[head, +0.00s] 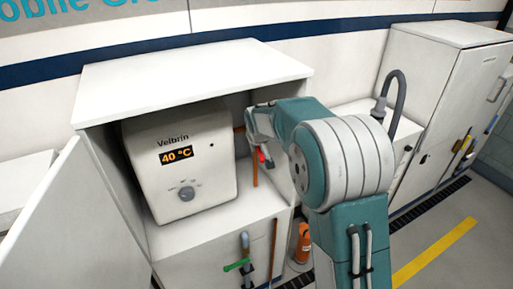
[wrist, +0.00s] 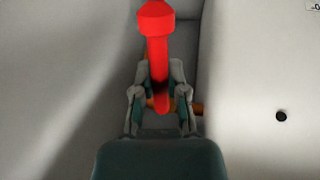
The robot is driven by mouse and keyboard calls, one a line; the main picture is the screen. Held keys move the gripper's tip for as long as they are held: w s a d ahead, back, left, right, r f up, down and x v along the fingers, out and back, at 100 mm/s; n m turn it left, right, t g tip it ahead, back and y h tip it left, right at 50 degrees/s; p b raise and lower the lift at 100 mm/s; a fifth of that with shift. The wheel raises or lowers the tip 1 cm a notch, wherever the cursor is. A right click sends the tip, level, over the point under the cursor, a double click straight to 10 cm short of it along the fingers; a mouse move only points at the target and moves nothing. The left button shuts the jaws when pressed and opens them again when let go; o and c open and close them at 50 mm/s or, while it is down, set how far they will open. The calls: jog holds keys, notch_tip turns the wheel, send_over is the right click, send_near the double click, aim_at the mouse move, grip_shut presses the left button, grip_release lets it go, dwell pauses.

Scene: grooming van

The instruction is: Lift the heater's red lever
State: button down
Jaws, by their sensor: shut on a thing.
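The heater (head: 185,150) is a white box inside an open cabinet, with a display reading 40 °C and a grey knob. The red lever (wrist: 157,45) has a wide knobbed end at the top of the wrist view. A small part of the lever (head: 261,156) shows beside my gripper in the head view. My gripper (wrist: 159,82) is shut on the lever's shaft, one finger on each side.
The cabinet (head: 200,68) surrounds the heater closely, with its open door (head: 75,225) at the left. Below are a green-handled valve (head: 237,265) and an orange bottle (head: 303,243). A tall white cabinet (head: 440,90) stands at the right.

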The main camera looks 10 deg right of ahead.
jog(key=shift+w+r+g, duration=0.1)
jog(key=shift+r+g, duration=0.3)
jog(key=shift+r, duration=0.2)
jog(key=c, duration=0.6)
grip_release()
jog(key=shift+c, duration=0.2)
jog(key=shift+a, duration=0.1)
jog(key=shift+f, duration=0.2)
jog(key=shift+r, duration=0.15)
jog(key=s+a, duration=0.1)
jog(key=s, duration=1.1)
jog(key=shift+s+a+r, duration=0.25)
jog(key=shift+a+r, duration=0.1)
jog(key=shift+a, duration=0.05)
